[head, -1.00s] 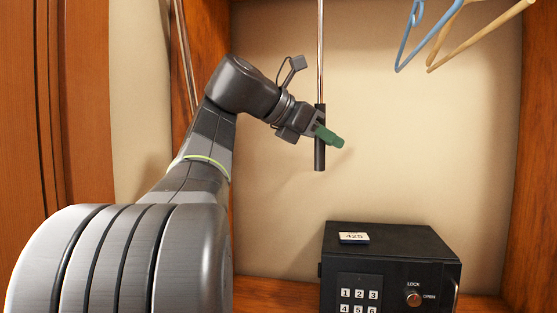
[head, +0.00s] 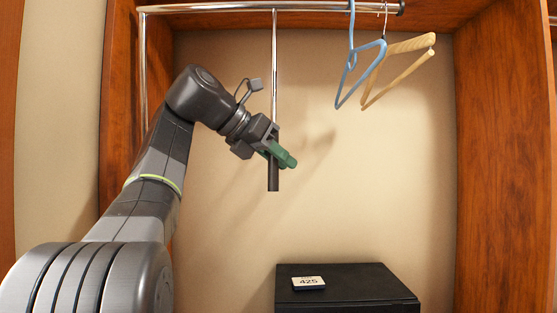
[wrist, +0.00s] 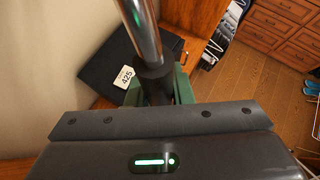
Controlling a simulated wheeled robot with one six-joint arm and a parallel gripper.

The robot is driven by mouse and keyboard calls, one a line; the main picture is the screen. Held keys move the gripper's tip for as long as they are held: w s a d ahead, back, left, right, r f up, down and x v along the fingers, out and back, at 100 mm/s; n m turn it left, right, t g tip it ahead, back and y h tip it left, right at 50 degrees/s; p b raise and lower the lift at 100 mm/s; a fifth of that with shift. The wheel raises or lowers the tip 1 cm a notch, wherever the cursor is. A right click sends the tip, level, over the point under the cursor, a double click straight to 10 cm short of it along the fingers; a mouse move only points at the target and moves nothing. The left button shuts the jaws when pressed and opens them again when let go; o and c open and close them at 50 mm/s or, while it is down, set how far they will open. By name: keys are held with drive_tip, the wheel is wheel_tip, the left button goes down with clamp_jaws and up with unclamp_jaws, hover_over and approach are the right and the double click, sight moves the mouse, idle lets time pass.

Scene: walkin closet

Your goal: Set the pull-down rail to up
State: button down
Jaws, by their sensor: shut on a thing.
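The pull-down rail (head: 215,8) is a chrome bar running across the top of the closet bay in the head view, with a chrome side arm (head: 143,70) at its left. A thin chrome pull rod (head: 274,70) hangs from it and ends in a black handle (head: 273,182). My gripper (head: 280,154), with green fingers, is shut on the black handle. In the wrist view the chrome rod runs into the black handle (wrist: 155,80) between the green fingers of my gripper (wrist: 158,92). Part of the handle is hidden by the fingers.
A blue hanger (head: 363,75) and a wooden hanger (head: 400,68) hang right of the rod. A black safe (head: 350,285) with a "425" tag (head: 308,283) stands below. Wooden side panels (head: 500,150) bound the bay. The wrist view shows drawers (wrist: 285,30) and wood floor.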

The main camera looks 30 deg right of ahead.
drive_tip(key=shift+r, duration=0.25)
drive_tip(key=c, duration=1.7)
unclamp_jaws()
drive_tip(key=o, duration=0.4)
drive_tip(key=shift+w+d, duration=0.15)
drive_tip(key=shift+w, duration=0.1)
drive_tip(key=shift+f, duration=0.15)
drive_tip(key=v, duration=0.7)
